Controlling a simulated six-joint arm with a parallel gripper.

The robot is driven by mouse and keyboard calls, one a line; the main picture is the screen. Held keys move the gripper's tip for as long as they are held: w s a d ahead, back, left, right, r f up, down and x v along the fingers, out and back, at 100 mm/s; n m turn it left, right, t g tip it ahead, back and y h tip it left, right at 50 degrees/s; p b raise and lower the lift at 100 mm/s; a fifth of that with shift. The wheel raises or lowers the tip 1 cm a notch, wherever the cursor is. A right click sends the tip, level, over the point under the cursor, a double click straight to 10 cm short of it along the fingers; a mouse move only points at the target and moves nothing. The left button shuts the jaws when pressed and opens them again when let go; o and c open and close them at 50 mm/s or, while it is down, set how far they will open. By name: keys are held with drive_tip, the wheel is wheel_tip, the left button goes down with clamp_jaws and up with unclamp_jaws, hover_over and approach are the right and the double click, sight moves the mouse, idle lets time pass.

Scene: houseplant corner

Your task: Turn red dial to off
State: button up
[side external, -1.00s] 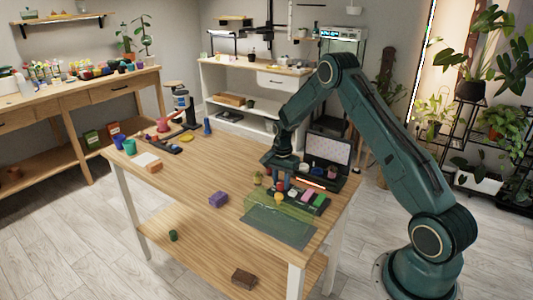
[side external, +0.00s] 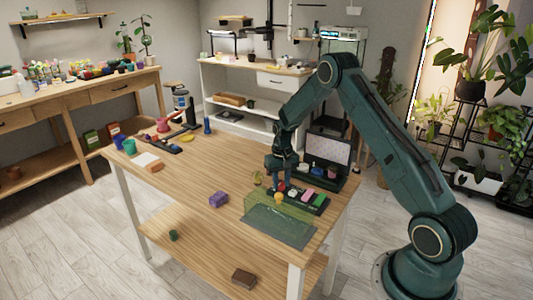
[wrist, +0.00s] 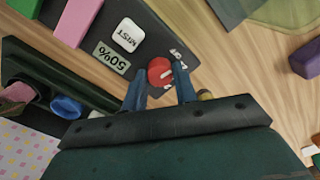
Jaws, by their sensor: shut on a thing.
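The red dial (wrist: 160,72) is round with a pale pointer mark. It sits at the end of a dark control panel (wrist: 98,42), beside a small white label that I cannot read fully. My gripper (wrist: 160,88) has its two blue fingers on either side of the dial, shut on it. In the side external view, my gripper (side external: 280,182) points down at the panel, and the red dial (side external: 281,187) shows small and partly hidden at the fingertips. I cannot tell which setting the pointer marks.
The panel also bears a white MIST button (wrist: 128,35), a 50% display (wrist: 113,62), and pink (wrist: 77,20) and green blocks. An open dark case (side external: 328,152) stands behind. A translucent green box (side external: 280,215) is in front, and a purple block (side external: 218,200) is left.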

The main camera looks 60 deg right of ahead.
sight(281, 183)
drive_tip(key=shift+n, duration=1.2)
drive_tip(key=o, duration=0.7)
drive_tip(key=shift+r, duration=0.15)
wheel_tip(281, 183, up, 14)
drive_tip(key=shift+f, duration=0.2)
drive_tip(key=shift+r, duration=0.1)
